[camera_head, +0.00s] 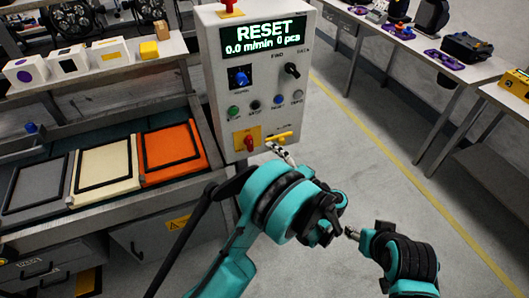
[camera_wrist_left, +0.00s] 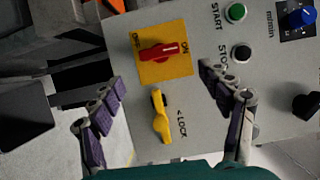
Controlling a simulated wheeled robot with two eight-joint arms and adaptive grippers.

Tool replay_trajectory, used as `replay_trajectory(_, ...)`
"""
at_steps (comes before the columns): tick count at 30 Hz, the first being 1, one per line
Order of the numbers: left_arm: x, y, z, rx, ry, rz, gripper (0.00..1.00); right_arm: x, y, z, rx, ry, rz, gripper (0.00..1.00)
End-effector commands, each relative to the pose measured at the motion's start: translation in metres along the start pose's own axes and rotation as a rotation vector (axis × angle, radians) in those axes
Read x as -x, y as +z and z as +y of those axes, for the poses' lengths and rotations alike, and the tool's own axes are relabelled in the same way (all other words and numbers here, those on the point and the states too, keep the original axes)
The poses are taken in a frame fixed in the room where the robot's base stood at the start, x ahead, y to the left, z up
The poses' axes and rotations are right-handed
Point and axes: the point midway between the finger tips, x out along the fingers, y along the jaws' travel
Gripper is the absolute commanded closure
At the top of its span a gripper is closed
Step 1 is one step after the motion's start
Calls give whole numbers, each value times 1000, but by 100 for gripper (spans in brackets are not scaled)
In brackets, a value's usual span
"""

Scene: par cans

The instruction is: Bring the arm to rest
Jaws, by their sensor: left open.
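My left gripper (camera_head: 283,151) is in front of the lower right part of the grey control box (camera_head: 218,85), beside its yellow lock handle (camera_head: 279,137). In the left wrist view the gripper (camera_wrist_left: 163,80) is open, its two purple-padded fingers spread wide. The yellow lock handle (camera_wrist_left: 160,118) shows between the fingers, with clear gaps on both sides. A red rotary switch (camera_wrist_left: 160,51) on a yellow plate lies just beyond it. Nothing is held. My right arm (camera_head: 405,262) is at the lower right; its gripper cannot be made out.
The box's screen (camera_head: 265,35) reads RESET, 0.0 m/min, 0 pcs. Grey, cream and orange trays (camera_head: 172,150) lie on the left bench. A shelf with small boxes (camera_head: 108,52) is behind them. A side table (camera_head: 440,45) stands right; the floor between (camera_head: 360,130) is clear.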

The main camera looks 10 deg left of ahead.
Motion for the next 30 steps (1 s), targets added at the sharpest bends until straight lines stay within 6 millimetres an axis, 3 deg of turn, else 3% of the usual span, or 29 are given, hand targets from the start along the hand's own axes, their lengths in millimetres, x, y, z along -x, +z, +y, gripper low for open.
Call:
replay_trajectory(14, 1, 0, 0, 0, 0, 0, 22, 0, 0, 0, 0, 0, 0, 44)
replay_trajectory(19, -9, 5, -6, 1, 48, 0, 22, 0, 0, 0, 0, 0, 0, 44)
replay_trajectory(23, -32, 22, -17, 12, 184, 1, 22, 0, 0, 0, 0, 0, 0, 44)
replay_trajectory(30, -56, 81, -29, 108, 525, 13, 22, 0, 0, 0, 0, 0, 0, 44)
